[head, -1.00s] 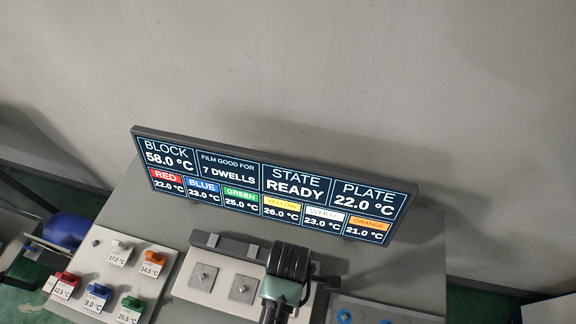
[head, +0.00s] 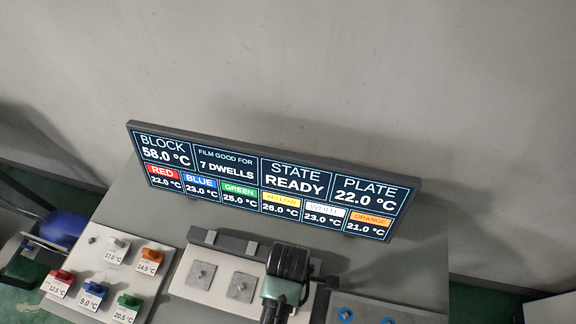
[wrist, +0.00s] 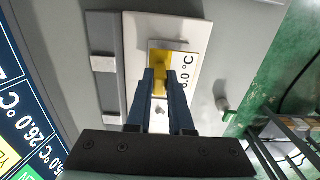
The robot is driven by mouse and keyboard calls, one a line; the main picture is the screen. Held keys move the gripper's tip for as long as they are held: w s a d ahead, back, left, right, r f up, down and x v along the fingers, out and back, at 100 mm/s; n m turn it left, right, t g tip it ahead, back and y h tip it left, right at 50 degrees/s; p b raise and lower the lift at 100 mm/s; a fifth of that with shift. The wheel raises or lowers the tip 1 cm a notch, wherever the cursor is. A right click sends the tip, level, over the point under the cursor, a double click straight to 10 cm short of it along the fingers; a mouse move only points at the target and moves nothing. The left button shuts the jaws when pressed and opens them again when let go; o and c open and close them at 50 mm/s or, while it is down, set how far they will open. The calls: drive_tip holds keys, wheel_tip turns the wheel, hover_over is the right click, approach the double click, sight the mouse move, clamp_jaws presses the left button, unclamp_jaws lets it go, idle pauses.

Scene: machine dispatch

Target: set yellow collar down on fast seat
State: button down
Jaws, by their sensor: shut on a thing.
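The yellow collar (wrist: 160,58) is between my fingertips in the wrist view, with a white tag reading partly "8.0 °C" beside it. My gripper (wrist: 160,84) is shut on it, over a white block (wrist: 135,30). I cannot tell whether the collar touches the surface below. In the head view the white block (head: 184,293) carries two visible grey square seats, a left one (head: 194,283) and a right one (head: 236,294), both empty. My arm covers the block's right part and hides the collar there. No label shows which seat is the fast one.
A display panel (head: 270,184) stands behind the block and reads READY. At left, a pale board (head: 92,250) holds red, blue, green, white and orange tagged pieces. A grey tray with blue rings (head: 367,316) lies at right.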

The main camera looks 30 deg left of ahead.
drive_tip(key=shift+f+b, duration=0.45)
drive_tip(key=shift+f, duration=0.35)
drive_tip(key=c, duration=0.7)
unclamp_jaws()
drive_tip(key=shift+c, duration=0.2)
drive_tip(key=shift+r, duration=0.15)
wheel_tip(320, 180, up, 13)
